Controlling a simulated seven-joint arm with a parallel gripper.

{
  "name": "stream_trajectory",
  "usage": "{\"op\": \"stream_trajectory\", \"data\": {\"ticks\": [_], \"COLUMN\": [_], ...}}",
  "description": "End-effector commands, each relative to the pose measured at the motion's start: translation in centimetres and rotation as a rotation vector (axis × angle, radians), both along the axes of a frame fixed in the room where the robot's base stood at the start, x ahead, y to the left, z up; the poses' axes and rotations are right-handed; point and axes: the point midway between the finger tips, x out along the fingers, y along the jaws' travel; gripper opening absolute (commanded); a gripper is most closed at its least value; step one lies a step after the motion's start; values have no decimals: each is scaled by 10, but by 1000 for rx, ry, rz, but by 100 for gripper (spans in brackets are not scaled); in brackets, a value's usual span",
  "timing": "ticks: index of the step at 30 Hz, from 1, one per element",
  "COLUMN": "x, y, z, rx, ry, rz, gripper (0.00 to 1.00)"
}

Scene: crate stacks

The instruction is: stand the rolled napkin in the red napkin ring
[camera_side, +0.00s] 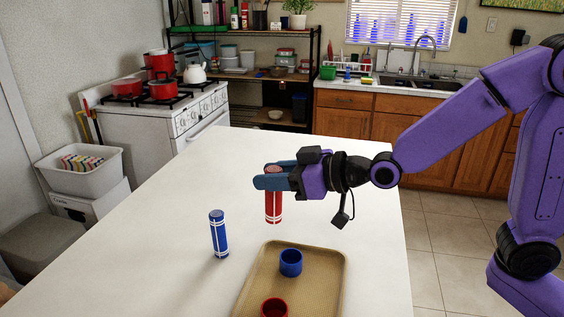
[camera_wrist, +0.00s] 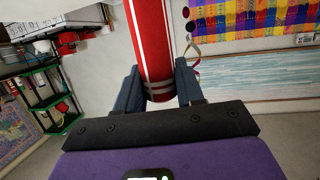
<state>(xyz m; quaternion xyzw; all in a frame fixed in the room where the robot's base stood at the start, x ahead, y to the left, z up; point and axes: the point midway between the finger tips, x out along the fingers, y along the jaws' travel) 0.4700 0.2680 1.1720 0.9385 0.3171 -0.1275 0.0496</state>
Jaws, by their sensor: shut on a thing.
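My gripper (camera_side: 274,180) is shut on a red rolled napkin (camera_side: 273,210) with white bands and holds it upright near its top end. The roll's lower end hangs free below the fingers; I cannot tell its exact height over the table. In the wrist view, the red roll (camera_wrist: 152,40) lies between the two fingers of my gripper (camera_wrist: 157,85). The red napkin ring (camera_side: 274,307) is on the tan tray (camera_side: 256,275) at the bottom edge of the side view, partly cut off. It is nearer the camera than the held roll.
A blue ring (camera_side: 291,263) stands on the same tray, between the held roll and the red ring. A blue rolled napkin (camera_side: 219,234) stands upright on the white table (camera_side: 160,235), left of the tray. The table's left part is clear.

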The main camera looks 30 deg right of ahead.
Motion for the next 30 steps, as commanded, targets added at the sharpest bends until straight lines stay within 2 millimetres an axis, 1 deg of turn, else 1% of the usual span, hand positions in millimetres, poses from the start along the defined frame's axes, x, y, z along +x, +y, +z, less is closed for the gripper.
{"op": "stream_trajectory", "data": {"ticks": [1,6,12,15,18,21,30], "x": [-10,-48,-93,-109,-119,-124,-125], "y": [9,38,60,66,70,71,72], "z": [-2,-8,-16,-19,-21,-23,-36], "rx": [-1,0,-6,-8,-10,-10,-13], "ry": [-2,-1,13,20,24,27,29], "rz": [55,234,411,471,508,524,527], "gripper": [8,8,8,8,8,8,8]}}
